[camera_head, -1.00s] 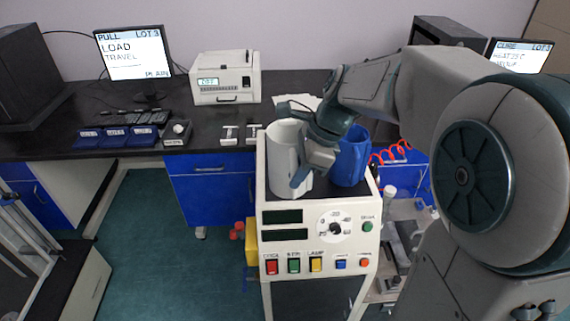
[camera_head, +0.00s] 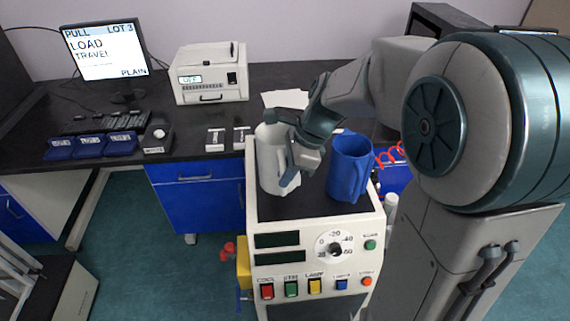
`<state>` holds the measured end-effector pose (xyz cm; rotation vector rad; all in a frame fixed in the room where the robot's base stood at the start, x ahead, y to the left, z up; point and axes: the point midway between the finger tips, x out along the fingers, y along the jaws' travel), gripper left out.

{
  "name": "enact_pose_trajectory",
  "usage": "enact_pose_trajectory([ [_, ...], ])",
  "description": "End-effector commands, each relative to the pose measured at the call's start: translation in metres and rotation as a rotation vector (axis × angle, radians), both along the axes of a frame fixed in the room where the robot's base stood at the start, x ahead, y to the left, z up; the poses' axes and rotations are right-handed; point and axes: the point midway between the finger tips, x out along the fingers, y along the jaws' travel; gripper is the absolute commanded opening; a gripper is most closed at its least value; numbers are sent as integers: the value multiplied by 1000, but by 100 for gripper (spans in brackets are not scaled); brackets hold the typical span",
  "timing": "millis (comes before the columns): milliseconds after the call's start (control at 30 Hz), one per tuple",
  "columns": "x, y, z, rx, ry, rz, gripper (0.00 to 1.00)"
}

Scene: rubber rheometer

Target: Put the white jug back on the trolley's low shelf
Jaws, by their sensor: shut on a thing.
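The white jug (camera_head: 268,165) is on or just above the dark top of the control-panel cabinet, at its left side; I cannot tell whether its base touches. My gripper (camera_head: 289,170) is at the jug's right side, shut on it, and hides part of its handle side. A blue jug (camera_head: 349,168) stands upright on the same top, to the right of my gripper. The trolley's low shelf cannot be made out in this view.
The cabinet (camera_head: 318,240) has dials, displays and coloured switches on its front. Behind it runs a dark bench (camera_head: 130,165) with a white instrument (camera_head: 210,75), a monitor (camera_head: 106,50) and blue trays (camera_head: 90,146). Green floor (camera_head: 135,235) is free at the left.

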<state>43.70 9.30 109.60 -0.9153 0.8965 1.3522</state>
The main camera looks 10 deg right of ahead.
Motion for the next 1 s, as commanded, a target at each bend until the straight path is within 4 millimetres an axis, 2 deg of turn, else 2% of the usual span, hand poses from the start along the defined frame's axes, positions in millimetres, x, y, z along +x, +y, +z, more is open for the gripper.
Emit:
enact_pose_trajectory([
  [267, 2, 0, -20, 1, -6, 0, 0],
  [500, 1, 0, -47, 1, -4, 0, 0],
  [967, 2, 0, -54, 1, -8, 0, 0],
  [1000, 0, 0, -56, 0, -1, 0, 20],
])
